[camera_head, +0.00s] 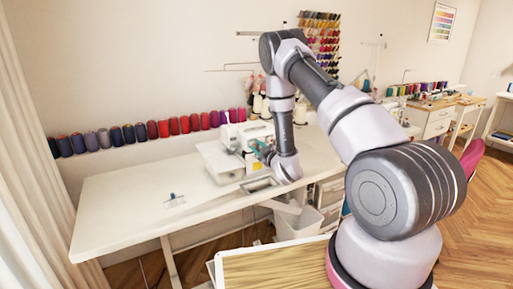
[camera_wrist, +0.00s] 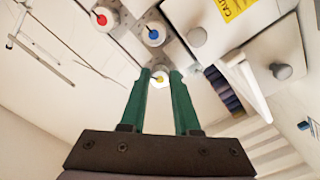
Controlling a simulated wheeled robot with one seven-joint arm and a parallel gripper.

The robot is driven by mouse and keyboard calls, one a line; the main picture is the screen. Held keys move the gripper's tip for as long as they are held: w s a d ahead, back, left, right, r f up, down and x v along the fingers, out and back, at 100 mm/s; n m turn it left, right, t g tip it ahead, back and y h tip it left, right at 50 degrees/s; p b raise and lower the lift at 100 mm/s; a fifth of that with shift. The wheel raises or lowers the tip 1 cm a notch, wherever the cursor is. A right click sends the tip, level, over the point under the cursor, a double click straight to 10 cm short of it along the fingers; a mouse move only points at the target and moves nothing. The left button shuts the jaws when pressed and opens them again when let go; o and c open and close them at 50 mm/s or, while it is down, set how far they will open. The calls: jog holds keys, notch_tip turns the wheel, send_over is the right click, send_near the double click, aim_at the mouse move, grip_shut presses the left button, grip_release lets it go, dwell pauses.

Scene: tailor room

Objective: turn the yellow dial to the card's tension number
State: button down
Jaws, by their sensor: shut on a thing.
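The yellow dial (camera_wrist: 158,78) is on the white sewing machine (camera_head: 228,172), between the tips of my green-fingered gripper (camera_wrist: 161,73). My gripper is shut on the dial; the fingertips hide part of it, and I cannot read a number on it. The red dial (camera_wrist: 101,17) and the blue dial (camera_wrist: 153,35) are beyond it in the wrist view. In the head view my gripper (camera_head: 261,148) is at the machine's front. No tension number is readable in either view.
The machine stands on a long white table (camera_head: 120,205) with clear room at the left. A thread spool row (camera_head: 150,130) runs along the wall behind.

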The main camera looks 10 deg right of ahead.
dwell(0.4)
jog(key=c, duration=0.6)
grip_release()
jog(key=shift+c, duration=0.2)
jog(key=v, duration=1.1)
jog(key=shift+w, duration=0.1)
